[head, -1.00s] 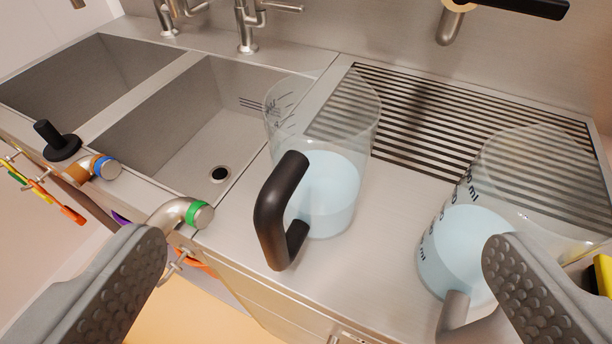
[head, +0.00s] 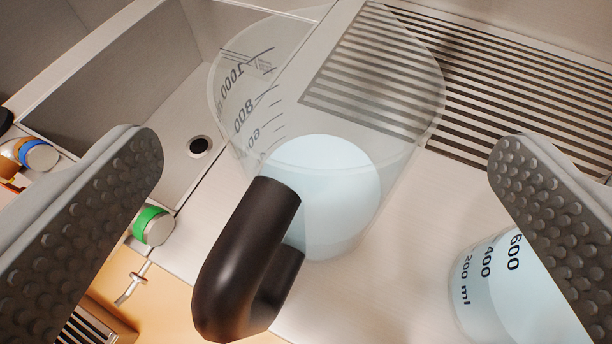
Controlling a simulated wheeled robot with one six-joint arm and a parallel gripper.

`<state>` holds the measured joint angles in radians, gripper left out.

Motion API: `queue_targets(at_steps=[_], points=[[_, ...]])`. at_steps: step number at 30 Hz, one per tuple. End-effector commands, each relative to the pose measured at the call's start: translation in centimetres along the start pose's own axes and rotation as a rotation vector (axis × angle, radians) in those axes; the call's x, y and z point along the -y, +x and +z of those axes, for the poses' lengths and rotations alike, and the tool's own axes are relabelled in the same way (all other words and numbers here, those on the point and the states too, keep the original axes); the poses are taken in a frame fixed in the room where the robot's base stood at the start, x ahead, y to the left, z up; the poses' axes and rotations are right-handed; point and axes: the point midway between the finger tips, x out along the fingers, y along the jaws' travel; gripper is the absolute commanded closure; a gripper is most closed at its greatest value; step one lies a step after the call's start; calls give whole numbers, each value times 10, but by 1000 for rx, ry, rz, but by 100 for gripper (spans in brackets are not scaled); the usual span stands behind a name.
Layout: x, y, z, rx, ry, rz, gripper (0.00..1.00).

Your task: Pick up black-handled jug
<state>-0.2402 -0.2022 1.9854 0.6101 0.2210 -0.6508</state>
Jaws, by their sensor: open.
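The black-handled jug (head: 335,225) is a clear measuring jug with pale blue contents and printed scale marks. It stands upright on the steel counter in the middle of the view. Its black handle (head: 245,260) points toward me, down and left. My gripper (head: 322,150) is open, one finger at the left and one at the right of the view. The jug and its handle lie between the fingers in the picture; no contact shows. A second clear jug (head: 500,280) with pale blue contents stands at the lower right, partly hidden by the right finger.
A slatted drain grille (head: 520,90) lies behind the jugs. A steel sink (head: 110,95) with a drain hole is at the left. A green-banded pipe end (head: 153,226) and a blue-banded one (head: 38,155) show at the counter's front left edge. Bare counter (head: 420,215) lies between the jugs.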

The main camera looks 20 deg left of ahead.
Motion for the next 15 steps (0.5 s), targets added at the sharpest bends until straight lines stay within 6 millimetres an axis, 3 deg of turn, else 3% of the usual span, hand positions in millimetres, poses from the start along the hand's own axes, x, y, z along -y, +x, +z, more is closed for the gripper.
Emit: queue_targets(at_steps=[7,15], points=[[0,33,4,3,1,-1,0],[0,45,3,1,0,0,0]])
